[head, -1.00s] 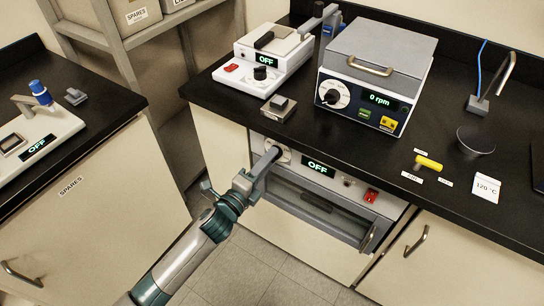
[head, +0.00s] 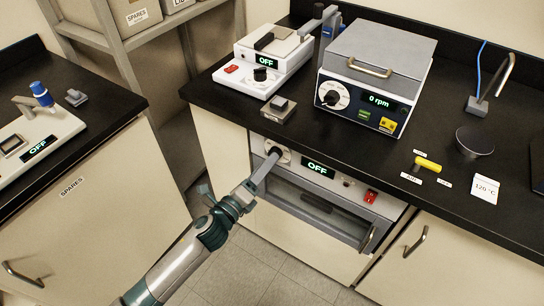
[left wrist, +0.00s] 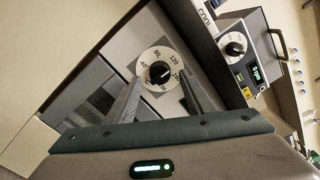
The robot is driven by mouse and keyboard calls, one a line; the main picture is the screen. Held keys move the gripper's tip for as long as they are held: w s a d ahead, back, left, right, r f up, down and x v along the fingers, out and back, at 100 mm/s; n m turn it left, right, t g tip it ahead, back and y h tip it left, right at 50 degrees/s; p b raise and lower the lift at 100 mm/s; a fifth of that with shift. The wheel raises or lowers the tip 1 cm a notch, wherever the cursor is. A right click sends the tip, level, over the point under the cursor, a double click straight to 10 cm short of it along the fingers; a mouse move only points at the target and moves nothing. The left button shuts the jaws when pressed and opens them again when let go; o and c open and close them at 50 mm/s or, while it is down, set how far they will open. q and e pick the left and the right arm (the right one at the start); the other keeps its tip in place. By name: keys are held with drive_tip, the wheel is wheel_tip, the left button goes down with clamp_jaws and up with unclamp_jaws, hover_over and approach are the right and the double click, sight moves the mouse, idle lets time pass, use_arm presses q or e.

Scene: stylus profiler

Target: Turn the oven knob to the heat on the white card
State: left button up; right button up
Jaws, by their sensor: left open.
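The oven (head: 318,205) is built in under the black counter. Its knob (head: 281,154) is at the left of its front panel, and its display (head: 318,168) reads OFF. In the left wrist view the knob (left wrist: 160,74) has a black grip on a white dial with numbers including 40, 80 and 120. My left gripper (head: 268,166) is open and empty in front of the knob. In the left wrist view its fingers (left wrist: 158,84) flank the dial, seemingly short of it. The white card (head: 485,189) on the counter reads 120 °C. My right gripper is not in view.
A red switch (head: 370,196) is on the oven panel. A centrifuge reading 0 rpm (head: 376,60) and a white instrument reading OFF (head: 262,75) stand on the counter above. Open floor is below the oven.

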use_arm(q)
drive_tip(key=v, duration=0.6)
drive_tip(key=shift+p, duration=0.4)
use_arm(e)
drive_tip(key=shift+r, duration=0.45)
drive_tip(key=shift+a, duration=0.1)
use_arm(q)
drive_tip(key=b+v, duration=0.3)
drive_tip(key=v, duration=1.4)
drive_tip(key=shift+b, duration=0.4)
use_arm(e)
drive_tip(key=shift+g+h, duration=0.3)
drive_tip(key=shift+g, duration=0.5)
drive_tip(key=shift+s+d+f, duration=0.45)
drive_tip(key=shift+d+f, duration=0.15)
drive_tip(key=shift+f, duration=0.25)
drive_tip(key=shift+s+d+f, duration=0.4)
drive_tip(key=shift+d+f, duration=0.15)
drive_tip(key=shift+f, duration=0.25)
use_arm(q)
drive_tip(key=shift+s+a, duration=0.15)
